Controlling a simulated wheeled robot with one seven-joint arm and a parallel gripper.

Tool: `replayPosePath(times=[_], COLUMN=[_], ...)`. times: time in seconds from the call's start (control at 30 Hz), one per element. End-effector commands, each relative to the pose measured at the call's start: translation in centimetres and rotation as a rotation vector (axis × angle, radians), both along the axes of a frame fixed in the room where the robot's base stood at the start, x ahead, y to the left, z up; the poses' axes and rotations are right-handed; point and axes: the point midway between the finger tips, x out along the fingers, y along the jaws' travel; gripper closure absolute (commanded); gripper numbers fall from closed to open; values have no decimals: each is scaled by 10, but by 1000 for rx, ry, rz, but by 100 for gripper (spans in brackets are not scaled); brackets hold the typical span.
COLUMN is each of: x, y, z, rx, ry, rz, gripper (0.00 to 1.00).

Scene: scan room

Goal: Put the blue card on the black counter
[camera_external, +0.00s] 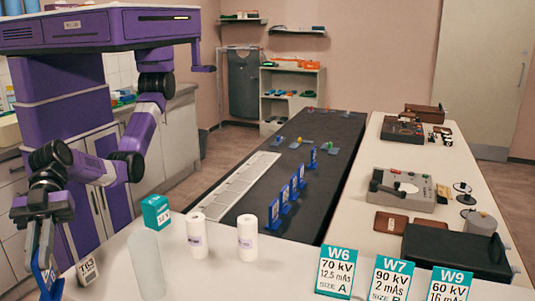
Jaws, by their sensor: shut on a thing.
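My gripper (42,240) is at the lower left, beside the near white table, pointing down. It is shut on a blue card (46,282), which hangs below it near the picture's left edge; the fingers hide part of the card. The black counter (255,202) is the long dark surface running through the middle of the picture, well to the right of my gripper. A row of several upright blue cards (285,199) stands along its right side, with another blue card (312,158) farther back.
On the near white table (185,268) stand white rolls (247,238), a teal box (155,211), a clear upright piece (147,265), a small T63 sign (88,271) and teal-topped signs (336,271). A pale strip (235,182) lies along the counter's left side. Bare dark surface shows between strip and cards.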

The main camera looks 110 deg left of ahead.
Motion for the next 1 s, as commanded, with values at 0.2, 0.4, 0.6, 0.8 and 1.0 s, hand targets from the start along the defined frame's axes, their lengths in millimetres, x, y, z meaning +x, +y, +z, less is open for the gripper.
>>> replayPosePath(times=[0.2, 0.4, 0.6, 0.8, 1.0], x=[-119, -224, -330, -427, -488], y=[-29, -40, -37, -23, -9], z=[-20, -38, -58, -77, -90], rx=[0, 0, 1, 0, 0], ry=[0, 0, -1, 0, 1], rz=[-113, -222, -345, -467, -547], gripper=[100, 100, 100, 100, 100])
